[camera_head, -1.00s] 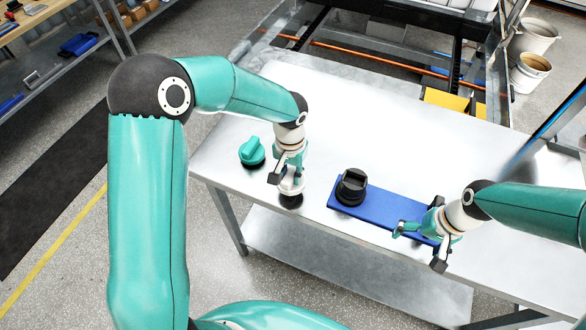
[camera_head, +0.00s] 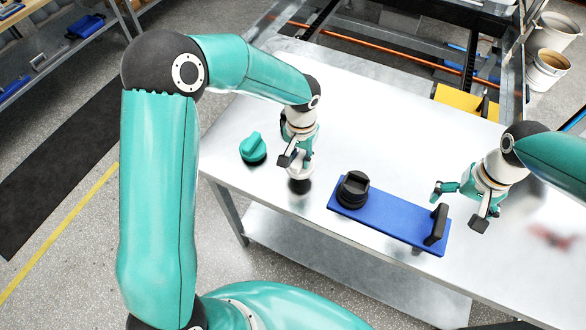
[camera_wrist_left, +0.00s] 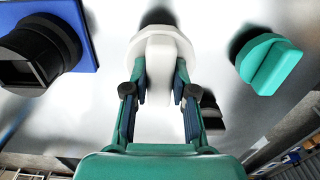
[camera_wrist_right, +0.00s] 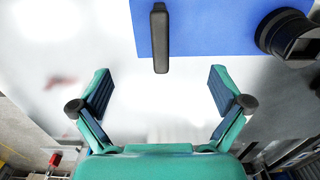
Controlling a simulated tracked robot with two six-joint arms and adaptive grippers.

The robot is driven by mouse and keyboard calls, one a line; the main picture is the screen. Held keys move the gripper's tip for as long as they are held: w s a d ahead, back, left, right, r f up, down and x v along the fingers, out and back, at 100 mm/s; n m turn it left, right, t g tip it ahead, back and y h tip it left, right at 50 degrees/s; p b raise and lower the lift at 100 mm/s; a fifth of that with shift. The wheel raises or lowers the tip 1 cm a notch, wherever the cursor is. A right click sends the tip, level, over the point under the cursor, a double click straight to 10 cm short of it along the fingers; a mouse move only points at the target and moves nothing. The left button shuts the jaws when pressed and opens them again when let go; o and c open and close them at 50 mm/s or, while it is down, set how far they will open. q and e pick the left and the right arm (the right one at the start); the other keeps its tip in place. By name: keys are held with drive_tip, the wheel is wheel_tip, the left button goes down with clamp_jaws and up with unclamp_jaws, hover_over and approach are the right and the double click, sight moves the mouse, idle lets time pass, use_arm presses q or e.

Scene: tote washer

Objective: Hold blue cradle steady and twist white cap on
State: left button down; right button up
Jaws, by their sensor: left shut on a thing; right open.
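My left gripper (camera_head: 296,160) is shut on the white cap (camera_head: 299,172). The left wrist view shows the white cap (camera_wrist_left: 158,55) with its upright grip between the fingers. A dark shadow lies below it; the cap looks close above the table. The blue cradle (camera_head: 388,219) lies on the table, a flat plate with a black threaded neck (camera_head: 352,189) at its left end and an upright black handle (camera_head: 437,224) at its right end. My right gripper (camera_head: 457,207) is open and empty, apart from the handle. The handle (camera_wrist_right: 160,38) shows ahead of its fingers in the right wrist view.
A teal cap (camera_head: 253,147) stands on the metal table (camera_head: 370,105) left of my left gripper. It also shows in the left wrist view (camera_wrist_left: 268,65). The table between the white cap and the cradle is clear. Yellow blocks (camera_head: 455,98) lie beyond the far edge.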

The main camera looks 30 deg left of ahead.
sight(441, 221)
use_arm(q)
wheel_tip(441, 221, down, 2)
drive_tip(key=shift+f+b, duration=0.1)
drive_tip(key=shift+b, duration=1)
use_arm(e)
wheel_tip(441, 221, down, 8)
use_arm(q)
drive_tip(key=shift+f+b, duration=0.5)
use_arm(e)
drive_tip(key=shift+f, duration=0.9)
clamp_jaws()
drive_tip(key=c, duration=1.6)
unclamp_jaws()
clamp_jaws()
